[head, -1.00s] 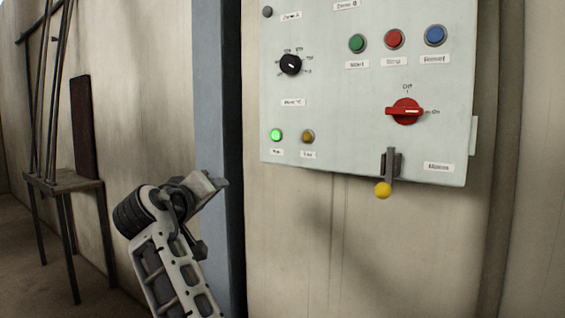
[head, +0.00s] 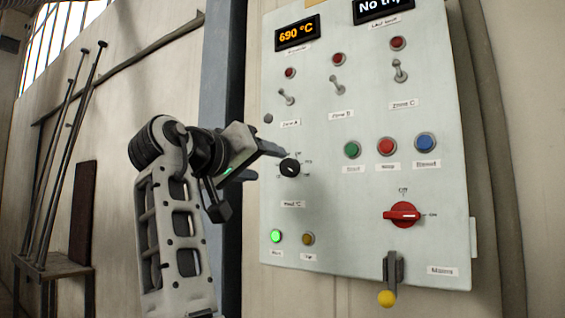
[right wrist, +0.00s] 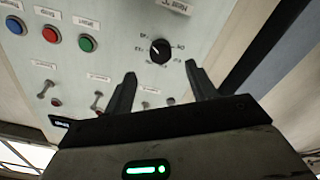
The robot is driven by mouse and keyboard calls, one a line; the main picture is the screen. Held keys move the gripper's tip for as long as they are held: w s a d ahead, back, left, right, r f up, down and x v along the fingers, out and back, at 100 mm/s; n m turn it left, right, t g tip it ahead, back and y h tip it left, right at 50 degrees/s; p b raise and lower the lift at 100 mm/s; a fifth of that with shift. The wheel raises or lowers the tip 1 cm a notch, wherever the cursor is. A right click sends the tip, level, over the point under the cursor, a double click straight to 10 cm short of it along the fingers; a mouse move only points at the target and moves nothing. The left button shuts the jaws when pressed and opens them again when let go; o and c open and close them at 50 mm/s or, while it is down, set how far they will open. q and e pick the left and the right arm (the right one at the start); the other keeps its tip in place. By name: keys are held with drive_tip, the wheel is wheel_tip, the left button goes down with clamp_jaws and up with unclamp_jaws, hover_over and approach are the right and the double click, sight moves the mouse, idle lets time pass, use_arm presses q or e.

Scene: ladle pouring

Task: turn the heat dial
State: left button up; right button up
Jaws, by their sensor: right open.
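The heat dial is a round black knob (head: 289,168) with a scale around it, on the left side of the pale control panel (head: 330,240). My right gripper (head: 270,163) is open just left of the dial in the head view. In the right wrist view, the dial (right wrist: 160,52) lies ahead of the two spread fingers (right wrist: 160,76), roughly centred between them, with nothing held. Whether a finger touches the dial is not clear. A display (head: 297,34) above reads 690 °C. My left gripper is not in view.
Toggle switches with red lamps sit above the dial. Green (head: 352,149), red (head: 387,146) and blue (head: 425,142) buttons are to its right. A red rotary switch (head: 402,214) and a yellow-tipped lever (head: 387,297) are lower right. Rods lean on a stand (head: 50,272) at left.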

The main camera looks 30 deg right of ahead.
sight(286, 168)
drive_tip(key=p+x, duration=0.1)
drive_tip(key=x, duration=0.6)
drive_tip(key=c, duration=1)
